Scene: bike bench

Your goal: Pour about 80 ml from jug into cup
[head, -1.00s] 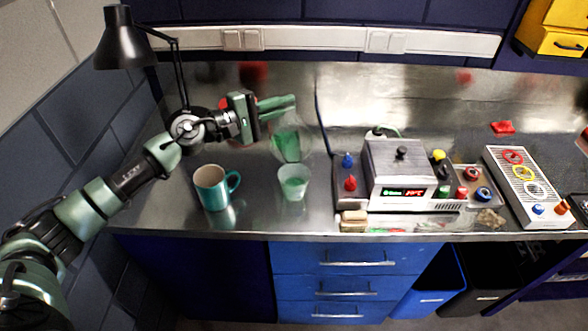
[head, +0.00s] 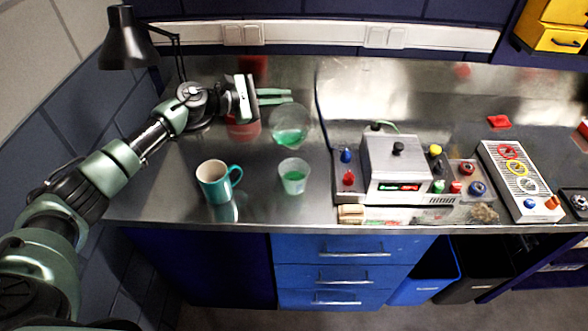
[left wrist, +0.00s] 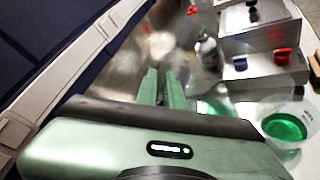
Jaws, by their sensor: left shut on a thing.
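A clear jug (head: 288,122) with green liquid low inside is at my left gripper's fingertips, behind the clear cup. My left gripper (head: 286,97) is shut on the jug, near its upper part; the exact grip is hard to see. The clear cup (head: 294,178) stands upright on the bench with green liquid in it. The jug looks about upright, with no visible stream between them. In the left wrist view the fingers (left wrist: 162,90) point away, and a clear vessel with green liquid (left wrist: 286,130), apparently the cup, is at right. My right gripper is out of view.
A teal mug (head: 216,183) stands left of the cup. A grey device with knobs (head: 396,165) stands to the right, with a panel of coloured rings (head: 519,180) beyond it. A black lamp (head: 128,42) is at back left. Bench around the cup is clear.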

